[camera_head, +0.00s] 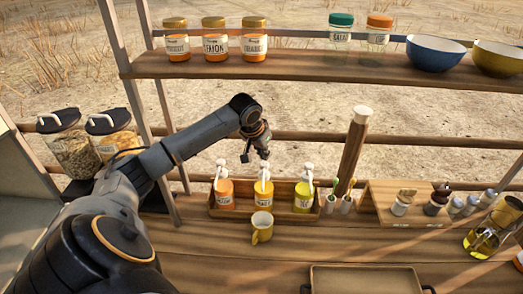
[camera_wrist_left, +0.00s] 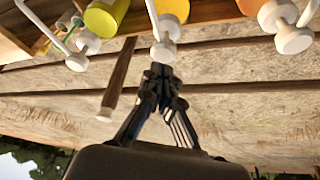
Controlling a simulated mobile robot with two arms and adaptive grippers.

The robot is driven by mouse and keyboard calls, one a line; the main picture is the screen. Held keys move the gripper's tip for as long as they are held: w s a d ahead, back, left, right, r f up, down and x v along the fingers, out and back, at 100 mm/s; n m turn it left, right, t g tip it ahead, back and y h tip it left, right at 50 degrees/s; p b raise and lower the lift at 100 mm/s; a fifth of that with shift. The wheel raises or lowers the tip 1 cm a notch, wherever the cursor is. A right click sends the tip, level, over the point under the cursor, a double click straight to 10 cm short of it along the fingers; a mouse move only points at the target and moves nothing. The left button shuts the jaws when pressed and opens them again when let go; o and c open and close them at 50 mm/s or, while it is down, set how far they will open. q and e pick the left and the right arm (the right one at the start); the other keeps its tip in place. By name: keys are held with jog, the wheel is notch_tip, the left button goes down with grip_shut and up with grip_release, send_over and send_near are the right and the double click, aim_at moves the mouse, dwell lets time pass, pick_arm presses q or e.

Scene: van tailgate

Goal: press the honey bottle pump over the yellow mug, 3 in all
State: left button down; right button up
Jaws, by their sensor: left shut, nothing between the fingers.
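Three pump bottles with white pump heads stand in a wooden caddy (camera_head: 237,214): an orange one (camera_head: 224,193) on the left, an amber one (camera_head: 262,196) in the middle and a yellow one (camera_head: 303,197) on the right. Their labels are too small to read, so I cannot tell from them which is honey. The yellow mug (camera_head: 262,229) stands upright just in front of the middle bottle. My left gripper (camera_head: 264,154) is shut and empty, just above the middle bottle's pump head (camera_head: 265,168). In the left wrist view its fingertips (camera_wrist_left: 161,72) are close to that pump head (camera_wrist_left: 163,51); contact is unclear.
A tray (camera_head: 365,270) lies at the front of the wooden counter. A thick wooden post (camera_head: 352,150) with a white top rises right of the caddy. Jars and bowls line the shelf (camera_head: 300,68) above. Lidded jars (camera_head: 70,145) stand on the left.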

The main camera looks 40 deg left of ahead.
aim_at(264, 163)
dwell(0.3)
pick_arm(q)
jog(key=shift+f, duration=0.2)
jog(key=shift+s+f+b, duration=0.1)
jog(key=shift+f+b, duration=0.2)
jog(key=shift+f, duration=1.2)
jog(key=shift+d, duration=0.1)
jog(key=shift+r, duration=0.15)
jog(key=shift+r+p, duration=0.65)
jog(key=shift+r, duration=0.7)
